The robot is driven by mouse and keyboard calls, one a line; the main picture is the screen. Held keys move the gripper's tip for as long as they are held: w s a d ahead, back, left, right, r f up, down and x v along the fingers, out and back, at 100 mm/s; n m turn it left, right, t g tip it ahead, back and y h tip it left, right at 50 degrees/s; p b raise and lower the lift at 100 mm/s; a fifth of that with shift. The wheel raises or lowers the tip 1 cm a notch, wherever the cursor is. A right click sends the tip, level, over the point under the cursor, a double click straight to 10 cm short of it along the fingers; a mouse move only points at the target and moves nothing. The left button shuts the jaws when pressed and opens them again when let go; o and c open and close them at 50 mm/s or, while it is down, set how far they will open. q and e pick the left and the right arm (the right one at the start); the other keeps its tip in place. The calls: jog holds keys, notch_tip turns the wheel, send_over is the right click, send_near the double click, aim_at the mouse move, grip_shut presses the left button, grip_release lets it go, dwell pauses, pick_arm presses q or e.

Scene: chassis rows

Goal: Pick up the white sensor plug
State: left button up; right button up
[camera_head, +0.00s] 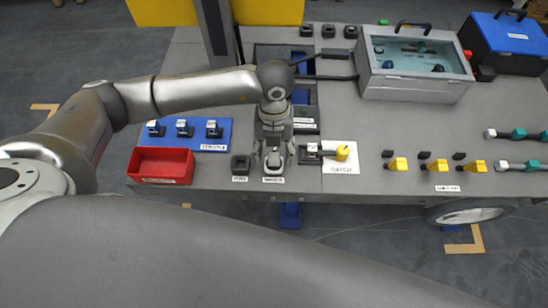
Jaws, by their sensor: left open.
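My left gripper (273,161) points down near the table's front edge, with its fingers apart. A small pale piece (273,171), possibly the white sensor plug, shows at the fingertips, above a white label. The fingers hide part of it, and I cannot tell whether they touch it. Several small plugs with white and dark parts (183,128) stand on a blue mat (205,147) to the left of the gripper. My right gripper is not in view.
A red bin (160,164) is at the front left. A dark block (240,162) stands just left of the gripper, and a yellow-knobbed part (342,153) to its right. A clear-topped grey case (412,88) and a blue box (510,45) are at the back right.

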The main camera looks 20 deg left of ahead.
pick_arm(q)
jog(key=shift+s+d+f, duration=0.1)
jog(key=shift+s+f, duration=0.05)
jog(key=shift+f, duration=1.15)
jog(key=c, duration=1.1)
jog(key=shift+r, duration=0.15)
